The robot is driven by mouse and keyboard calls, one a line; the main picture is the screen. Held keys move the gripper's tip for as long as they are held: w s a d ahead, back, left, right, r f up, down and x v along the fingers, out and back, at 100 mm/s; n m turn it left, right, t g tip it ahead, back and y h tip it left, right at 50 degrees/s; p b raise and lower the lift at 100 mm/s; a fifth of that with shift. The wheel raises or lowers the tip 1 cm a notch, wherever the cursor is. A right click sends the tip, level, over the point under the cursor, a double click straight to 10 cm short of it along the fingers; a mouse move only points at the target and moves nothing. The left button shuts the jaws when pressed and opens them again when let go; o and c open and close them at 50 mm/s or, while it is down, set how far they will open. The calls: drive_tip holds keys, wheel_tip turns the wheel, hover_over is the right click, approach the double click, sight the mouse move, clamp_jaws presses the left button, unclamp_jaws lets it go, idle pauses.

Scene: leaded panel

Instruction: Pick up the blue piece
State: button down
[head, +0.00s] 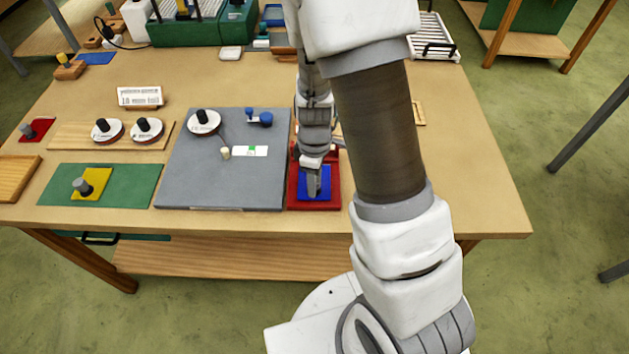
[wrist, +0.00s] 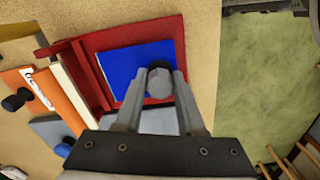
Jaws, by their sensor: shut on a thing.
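The blue piece (head: 325,190) is a flat square in the red tray (head: 293,193) near the table's front edge. In the wrist view the blue piece (wrist: 128,66) shows with a grey round knob (wrist: 159,83) near its right edge. The red tray (wrist: 192,40) surrounds it there. My gripper (wrist: 157,88) is shut on the grey knob, one finger on each side. In the head view my gripper (head: 314,188) is above the blue piece and hides part of it. I cannot tell whether the piece touches the tray floor.
A grey board (head: 230,180) lies left of the red tray, with a black-knobbed disc (head: 204,122) and small blue parts on it. Further left is a green board (head: 130,185) with a yellow knobbed piece (head: 97,181). The table right of my arm is mostly clear.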

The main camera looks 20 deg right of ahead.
drive_tip(key=shift+r, duration=0.45)
wheel_tip(320, 180, up, 3)
drive_tip(key=shift+w+f, duration=0.1)
drive_tip(key=shift+f, duration=0.1)
drive_tip(key=s+d+r+b, duration=0.1)
drive_tip(key=s+d+r, duration=0.5)
drive_tip(key=d, duration=0.4)
drive_tip(key=shift+r, duration=0.55)
drive_tip(key=shift+s, duration=0.1)
drive_tip(key=c, duration=1.1)
unclamp_jaws()
clamp_jaws()
